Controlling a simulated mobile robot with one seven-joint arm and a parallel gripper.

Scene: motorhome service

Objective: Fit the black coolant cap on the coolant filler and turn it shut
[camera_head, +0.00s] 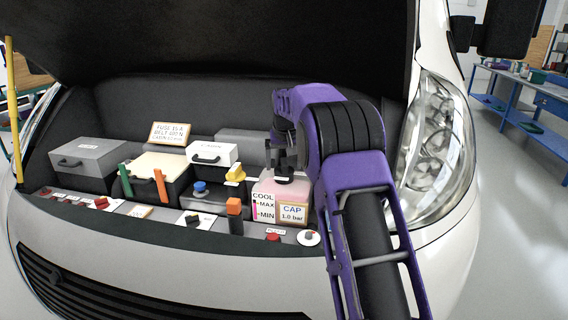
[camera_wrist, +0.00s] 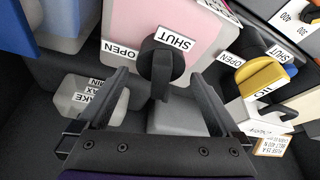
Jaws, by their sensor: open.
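The coolant tank, pale pink, stands at the right of the engine bay (camera_head: 296,187), with COOL, MAX and MIN marks on its front. In the wrist view its pink top (camera_wrist: 128,22) bears an OPEN label on the left and a SHUT label at upper right. The black coolant cap (camera_wrist: 160,60) is at the filler between these labels, its dark bar pointing down the picture. The filler neck is hidden, so I cannot tell how the cap is seated. My gripper (camera_wrist: 160,76) is open, one finger each side of the cap, with gaps. In the head view my gripper (camera_head: 285,156) is above the tank.
A yellow cap (camera_wrist: 262,75) with an OIL label lies right in the wrist view. The raised hood (camera_head: 220,40) hangs overhead; the headlight (camera_head: 432,135) is to the right.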

